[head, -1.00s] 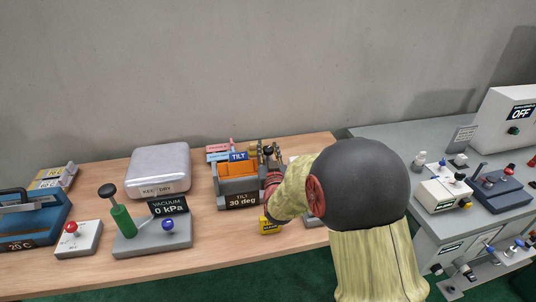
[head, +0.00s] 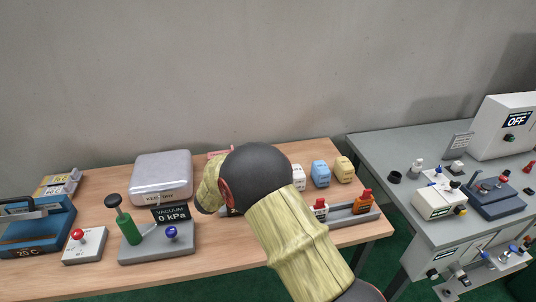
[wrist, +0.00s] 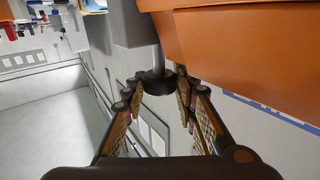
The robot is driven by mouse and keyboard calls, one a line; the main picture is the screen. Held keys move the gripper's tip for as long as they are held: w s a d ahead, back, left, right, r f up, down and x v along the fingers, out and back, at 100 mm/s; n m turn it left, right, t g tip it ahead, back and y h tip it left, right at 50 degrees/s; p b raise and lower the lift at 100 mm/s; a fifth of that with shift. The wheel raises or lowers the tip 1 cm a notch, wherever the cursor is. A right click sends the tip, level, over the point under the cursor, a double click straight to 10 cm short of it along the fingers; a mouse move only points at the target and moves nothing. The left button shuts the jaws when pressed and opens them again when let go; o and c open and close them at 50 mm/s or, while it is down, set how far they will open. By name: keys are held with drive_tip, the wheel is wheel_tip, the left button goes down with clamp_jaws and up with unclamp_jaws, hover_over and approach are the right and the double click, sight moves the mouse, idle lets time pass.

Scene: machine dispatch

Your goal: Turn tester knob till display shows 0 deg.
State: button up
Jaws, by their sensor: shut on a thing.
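In the wrist view the dark round tester knob (wrist: 158,83) sits on a short grey shaft. My gripper (wrist: 160,92) has its two padded fingers on either side of the knob and is shut on it. The orange cradle of the tilt tester (wrist: 240,35) fills the upper right, close beside the fingers, and its edge looks slanted. In the head view my arm covers nearly all of the tester, the knob and my gripper. The tester's display is hidden, so its present reading cannot be seen.
Left of my arm stand the vacuum unit (head: 157,247) showing 0 kPa, a silver case (head: 162,172) and a red-button box (head: 83,246). Right of it are several coloured blocks (head: 320,173) and a grey rack (head: 352,216). A grey bench (head: 400,150) stands farther right.

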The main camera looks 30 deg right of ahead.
drive_tip(key=shift+r+m+g+h+p, duration=0.1)
drive_tip(key=shift+m+g+h+p, duration=0.4)
drive_tip(key=shift+m+g, duration=0.8)
drive_tip(key=shift+g, duration=0.3)
drive_tip(key=o, duration=1.1)
drive_tip(key=shift+o, duration=0.2)
